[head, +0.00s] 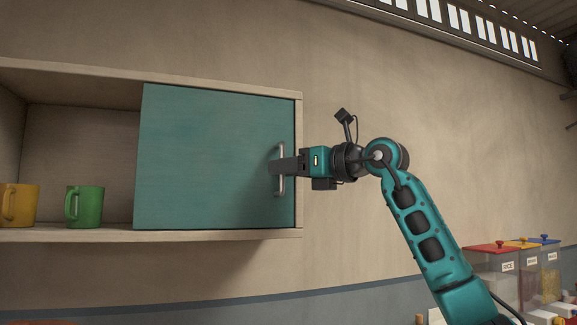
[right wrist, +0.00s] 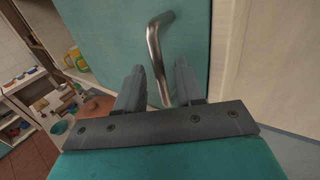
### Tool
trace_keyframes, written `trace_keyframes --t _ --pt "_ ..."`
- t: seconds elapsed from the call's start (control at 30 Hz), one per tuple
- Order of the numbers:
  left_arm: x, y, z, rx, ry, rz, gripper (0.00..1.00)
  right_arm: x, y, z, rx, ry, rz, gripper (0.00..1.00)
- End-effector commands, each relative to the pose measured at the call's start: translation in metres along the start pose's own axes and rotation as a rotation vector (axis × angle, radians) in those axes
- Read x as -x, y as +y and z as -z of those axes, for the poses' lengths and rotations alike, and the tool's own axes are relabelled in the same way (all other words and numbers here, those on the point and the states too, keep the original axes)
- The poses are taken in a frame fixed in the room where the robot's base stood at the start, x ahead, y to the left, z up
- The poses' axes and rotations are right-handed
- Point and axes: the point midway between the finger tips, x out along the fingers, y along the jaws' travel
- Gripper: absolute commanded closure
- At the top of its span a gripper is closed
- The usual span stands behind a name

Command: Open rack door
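The rack (head: 90,70) is a pale wooden wall cabinet at the left of the head view. Its teal door (head: 205,150) covers the right part of the rack. A vertical metal handle (head: 282,154) sits near the door's right edge. My right gripper (head: 273,167) reaches the handle from the right. In the right wrist view, the handle (right wrist: 155,55) runs down between the two dark fingers of the right gripper (right wrist: 160,77). The fingers stand apart, with a gap beside the handle, so they are around it, not clamped. My left gripper is not in view.
A yellow mug (head: 20,205) and a green mug (head: 86,206) stand in the open left part of the rack. Containers with coloured lids (head: 492,249) stand at the lower right. The wall right of the rack is bare.

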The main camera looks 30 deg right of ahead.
Motion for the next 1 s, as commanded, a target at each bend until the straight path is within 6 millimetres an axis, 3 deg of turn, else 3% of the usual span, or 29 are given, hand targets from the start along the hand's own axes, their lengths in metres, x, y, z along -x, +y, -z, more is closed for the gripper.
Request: trace_keyframes --t 0.2,0.57,1.0 --pt "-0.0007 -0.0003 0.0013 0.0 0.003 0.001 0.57 0.0 0.0 0.0001 0.0 0.0 0.0 0.65" --pt "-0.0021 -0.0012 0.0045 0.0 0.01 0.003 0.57 0.0004 0.0001 0.0 0.001 0.0 0.0 0.99" --pt "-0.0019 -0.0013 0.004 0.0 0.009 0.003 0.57 0.0004 0.0001 0.0001 0.001 0.0 0.0 1.0"
